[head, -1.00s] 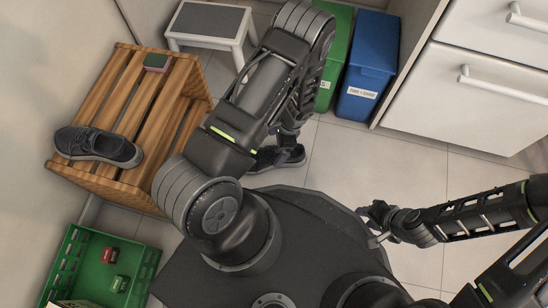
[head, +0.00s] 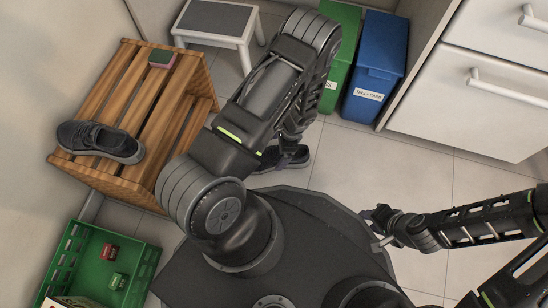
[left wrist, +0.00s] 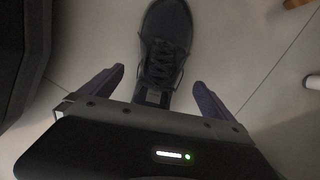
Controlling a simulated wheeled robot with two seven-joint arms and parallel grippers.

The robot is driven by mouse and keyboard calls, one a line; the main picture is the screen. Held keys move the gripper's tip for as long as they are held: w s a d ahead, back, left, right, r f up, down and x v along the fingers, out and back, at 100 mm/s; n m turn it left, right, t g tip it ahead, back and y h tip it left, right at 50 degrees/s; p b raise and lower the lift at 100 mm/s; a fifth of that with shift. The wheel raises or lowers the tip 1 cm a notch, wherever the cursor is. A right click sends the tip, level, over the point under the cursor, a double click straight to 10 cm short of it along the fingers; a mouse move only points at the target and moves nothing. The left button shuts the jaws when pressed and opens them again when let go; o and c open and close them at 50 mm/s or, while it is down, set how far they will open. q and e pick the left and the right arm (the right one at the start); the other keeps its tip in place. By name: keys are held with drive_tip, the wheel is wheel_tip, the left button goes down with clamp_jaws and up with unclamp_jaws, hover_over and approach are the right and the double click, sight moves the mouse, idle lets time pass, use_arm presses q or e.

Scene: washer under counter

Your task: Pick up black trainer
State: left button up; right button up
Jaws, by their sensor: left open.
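A black trainer (head: 290,158) rests on the tiled floor, partly hidden behind my left arm in the head view. The left wrist view shows it from above, with its laces (left wrist: 162,62) and dark toe towards the top edge. My left gripper (left wrist: 158,77) is open, its two purple fingers apart on either side of the trainer's heel end. A second dark trainer (head: 100,141) lies on the wooden slatted crate (head: 187,113). My right gripper (head: 376,222) is at the right of my base, away from both trainers; its jaws are too small to read.
A green and dark sponge (head: 162,58) lies on the wooden crate. A green basket (head: 140,262) holds small boxes. A grey-topped step stool (head: 212,20), a green bin (head: 342,60) and a blue bin (head: 375,70) stand behind. Floor between the bins and my right arm is clear.

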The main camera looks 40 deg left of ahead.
sight(275, 155)
use_arm(q)
drive_tip(key=b+x, duration=0.2)
drive_tip(key=x, duration=0.2)
drive_tip(key=shift+d+f+b, duration=0.1)
drive_tip(key=shift+b, duration=0.2)
drive_tip(key=shift+s+f, duration=0.1)
drive_tip(key=shift+f, duration=0.35)
drive_tip(key=shift+r, duration=0.1)
drive_tip(key=c, duration=1.7)
